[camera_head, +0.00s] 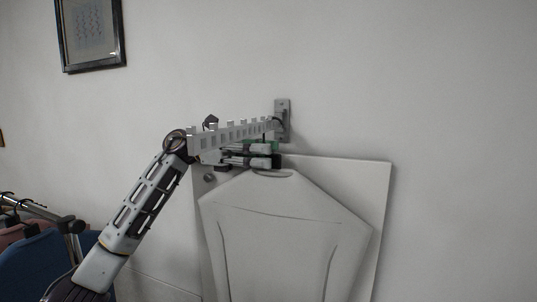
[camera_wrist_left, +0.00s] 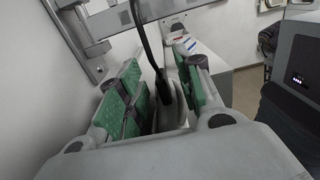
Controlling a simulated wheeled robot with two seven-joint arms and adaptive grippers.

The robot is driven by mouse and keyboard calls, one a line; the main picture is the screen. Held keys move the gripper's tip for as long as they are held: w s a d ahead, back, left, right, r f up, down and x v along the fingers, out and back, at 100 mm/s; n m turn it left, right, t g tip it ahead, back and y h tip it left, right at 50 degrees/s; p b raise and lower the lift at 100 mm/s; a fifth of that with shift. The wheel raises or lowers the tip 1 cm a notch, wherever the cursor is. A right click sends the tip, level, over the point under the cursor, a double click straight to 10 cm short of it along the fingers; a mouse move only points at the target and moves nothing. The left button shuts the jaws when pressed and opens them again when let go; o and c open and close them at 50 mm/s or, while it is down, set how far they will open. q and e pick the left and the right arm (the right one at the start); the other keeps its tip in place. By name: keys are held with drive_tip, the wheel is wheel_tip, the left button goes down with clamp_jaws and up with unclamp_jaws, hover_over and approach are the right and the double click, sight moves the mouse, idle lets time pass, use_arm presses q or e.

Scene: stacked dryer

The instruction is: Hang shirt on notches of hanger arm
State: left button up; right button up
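A pale grey shirt (camera_head: 290,225) hangs in front of a white panel in the head view; its lower end is out of frame. A notched metal hanger arm (camera_head: 230,132) runs out from a wall plate just above the shirt. My left gripper (camera_head: 272,158) is under the hanger arm, at the shirt's neck. In the left wrist view, its green-padded fingers (camera_wrist_left: 160,95) stand apart on either side of a black hanger hook (camera_wrist_left: 146,40) and pale cloth. The hook rises past the fingers; whether it rests in a notch is unclear. My right gripper is not in view.
The white panel (camera_head: 375,185) stands against the wall behind the shirt. A rack with blue and reddish clothes (camera_head: 30,262) is at the lower left. A framed picture (camera_head: 92,32) hangs at the upper left. The wall at right is bare.

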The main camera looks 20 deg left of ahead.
use_arm(q)
drive_tip(key=shift+w+a, duration=0.1)
drive_tip(key=shift+a, duration=3)
